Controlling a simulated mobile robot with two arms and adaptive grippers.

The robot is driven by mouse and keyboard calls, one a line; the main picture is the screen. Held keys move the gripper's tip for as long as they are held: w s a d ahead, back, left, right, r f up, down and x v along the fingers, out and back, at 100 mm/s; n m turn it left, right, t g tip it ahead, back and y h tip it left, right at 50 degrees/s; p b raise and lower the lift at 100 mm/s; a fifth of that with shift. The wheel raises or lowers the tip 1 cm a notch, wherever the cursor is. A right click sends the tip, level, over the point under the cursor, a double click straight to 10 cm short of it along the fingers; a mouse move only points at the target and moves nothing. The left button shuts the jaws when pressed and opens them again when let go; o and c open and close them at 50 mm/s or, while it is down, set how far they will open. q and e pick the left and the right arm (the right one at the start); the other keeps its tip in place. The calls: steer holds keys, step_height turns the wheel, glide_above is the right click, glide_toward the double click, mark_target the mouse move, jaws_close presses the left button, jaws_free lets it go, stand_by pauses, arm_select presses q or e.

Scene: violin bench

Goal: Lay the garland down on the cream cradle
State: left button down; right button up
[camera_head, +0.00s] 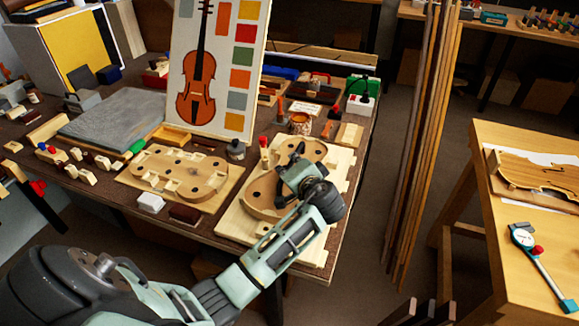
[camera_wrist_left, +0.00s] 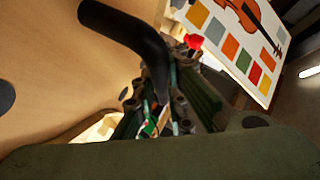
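A violin-shaped wooden form with round dark holes (camera_head: 262,193), which looks like the garland, lies over the cream cradle (camera_head: 233,220) at the bench's front right corner. My left gripper (camera_head: 293,165) is over the form's right side, and my forearm hides part of it. In the left wrist view a broad pale wooden surface with dark holes (camera_wrist_left: 50,75) fills the left, close to the dark gripper parts (camera_wrist_left: 160,110). The fingertips' grip is hidden. Whether the form rests fully on the cradle I cannot tell. My right gripper is not in view.
A second holed violin form (camera_head: 180,170) lies on a board to the left. A violin chart (camera_head: 215,65) stands behind.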

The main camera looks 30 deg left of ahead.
arm_select(q)
steer(key=c, duration=1.7)
jaws_free()
steer(key=shift+r, duration=0.1)
steer(key=shift+f, duration=0.2)
steer(key=v, duration=1.2)
steer(key=shift+r, duration=0.2)
steer(key=shift+f, duration=0.1)
